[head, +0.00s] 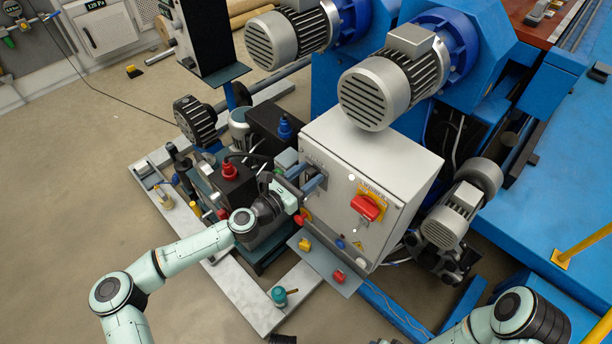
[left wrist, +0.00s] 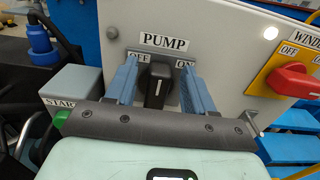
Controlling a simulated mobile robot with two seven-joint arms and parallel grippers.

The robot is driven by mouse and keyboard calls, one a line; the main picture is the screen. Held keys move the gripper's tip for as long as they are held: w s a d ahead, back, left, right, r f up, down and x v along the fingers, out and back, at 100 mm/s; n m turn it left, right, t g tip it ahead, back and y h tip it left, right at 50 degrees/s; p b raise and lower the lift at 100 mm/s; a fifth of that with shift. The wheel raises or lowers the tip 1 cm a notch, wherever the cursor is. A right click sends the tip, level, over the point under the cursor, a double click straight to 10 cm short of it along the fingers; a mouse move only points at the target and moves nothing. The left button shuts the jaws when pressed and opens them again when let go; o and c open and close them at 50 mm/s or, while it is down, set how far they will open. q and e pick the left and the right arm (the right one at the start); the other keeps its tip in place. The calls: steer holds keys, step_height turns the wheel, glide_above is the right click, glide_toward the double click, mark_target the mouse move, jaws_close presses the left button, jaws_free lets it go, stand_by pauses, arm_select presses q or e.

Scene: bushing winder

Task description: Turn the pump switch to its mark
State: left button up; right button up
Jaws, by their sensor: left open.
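The pump switch (left wrist: 157,85) is a black knob under a PUMP label (left wrist: 163,42), with OFF at its upper left and ON at its upper right. Its handle looks close to upright, between the two words. It sits on the front of the grey control cabinet (head: 385,146). My left gripper (head: 314,181) is at the left part of that front. In the left wrist view its two blue fingers (left wrist: 158,88) stand open, one on each side of the knob. I cannot tell whether they touch it. In the head view the gripper hides the switch. My right gripper is out of view.
A red winder switch on a yellow plate (head: 367,206) is to the right on the same cabinet. A grey START box (left wrist: 75,92) is left of the pump switch. Large motors (head: 375,90) stand behind.

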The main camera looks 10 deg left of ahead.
arm_select(q)
steer(key=shift+c, duration=0.3)
jaws_close()
steer(key=shift+s+m, duration=0.1)
steer(key=shift+m, duration=0.3)
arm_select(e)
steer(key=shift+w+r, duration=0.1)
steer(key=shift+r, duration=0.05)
arm_select(q)
steer(key=m, duration=0.2)
steer(key=shift+s+d+m+p, duration=0.2)
steer(key=shift+d+m+p, duration=0.15)
steer(key=shift+m, duration=0.05)
steer(key=f+m, duration=0.1)
steer(key=m, duration=0.3)
steer(key=d+m+b, duration=0.1)
steer(key=m, duration=0.4)
steer(key=s+f+m, duration=0.1)
steer(key=m, duration=0.4)
steer(key=shift+d+f, duration=0.3)
steer(key=shift+f, duration=0.05)
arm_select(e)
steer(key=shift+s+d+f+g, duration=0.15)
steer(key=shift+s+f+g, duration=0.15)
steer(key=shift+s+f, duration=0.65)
arm_select(q)
steer(key=shift+m+b, duration=0.3)
steer(key=shift+m, duration=0.1)
